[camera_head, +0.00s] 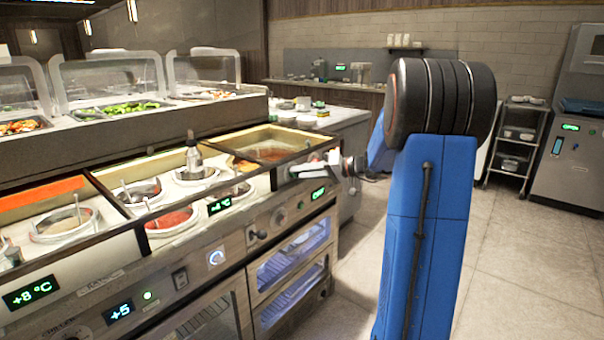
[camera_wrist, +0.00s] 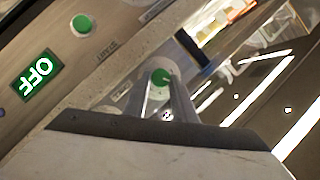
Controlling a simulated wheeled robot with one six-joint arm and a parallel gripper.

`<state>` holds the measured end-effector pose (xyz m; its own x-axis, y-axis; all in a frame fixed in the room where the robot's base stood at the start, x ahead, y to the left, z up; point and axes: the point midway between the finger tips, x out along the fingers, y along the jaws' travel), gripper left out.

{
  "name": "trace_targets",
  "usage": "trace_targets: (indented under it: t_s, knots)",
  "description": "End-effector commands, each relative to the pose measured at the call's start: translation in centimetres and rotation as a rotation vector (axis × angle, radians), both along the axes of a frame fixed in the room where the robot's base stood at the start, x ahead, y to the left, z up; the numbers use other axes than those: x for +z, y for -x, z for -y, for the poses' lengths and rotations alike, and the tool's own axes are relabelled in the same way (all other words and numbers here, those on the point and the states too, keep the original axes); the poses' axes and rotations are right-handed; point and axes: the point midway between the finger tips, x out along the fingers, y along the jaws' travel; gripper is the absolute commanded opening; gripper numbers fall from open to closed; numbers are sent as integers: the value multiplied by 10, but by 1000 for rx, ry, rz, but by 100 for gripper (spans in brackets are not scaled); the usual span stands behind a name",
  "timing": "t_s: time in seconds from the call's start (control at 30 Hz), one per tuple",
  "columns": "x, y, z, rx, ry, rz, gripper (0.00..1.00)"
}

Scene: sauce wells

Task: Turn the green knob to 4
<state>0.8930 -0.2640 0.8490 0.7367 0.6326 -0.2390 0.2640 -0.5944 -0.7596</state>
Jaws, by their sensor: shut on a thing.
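The green knob (camera_wrist: 160,77) shows in the wrist view on the counter's front panel, between the tips of my gripper (camera_wrist: 166,88). My gripper is shut on it. A green display (camera_wrist: 37,75) on the same panel reads OFF and appears upside down in this view. In the head view my gripper (camera_head: 334,166) is at the right end of the counter front, by a small green display (camera_head: 318,193). The green knob cannot be made out there. I cannot read any number marks around the knob.
A second round green part (camera_wrist: 82,24) is on the panel in the wrist view. In the head view, sauce wells (camera_head: 172,219) fill the counter top, and a grey knob (camera_head: 279,217) is on its front. Open floor (camera_head: 520,255) lies to the right.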

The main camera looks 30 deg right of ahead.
Motion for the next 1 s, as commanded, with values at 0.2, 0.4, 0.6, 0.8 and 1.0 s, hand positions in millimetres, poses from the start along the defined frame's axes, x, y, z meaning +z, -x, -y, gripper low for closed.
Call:
trace_targets:
  t_s: [0.2, 0.4, 0.6, 0.8, 1.0]
  knots:
    - [-3, -1, 2, -1, -187, -68, 2]
    - [-6, -1, 3, -2, -366, -133, 2]
    - [-8, -1, 4, -2, -545, -198, 2]
    - [-12, -1, 3, -1, -723, -262, 2]
    - [-14, -1, 2, -2, -884, -321, 2]
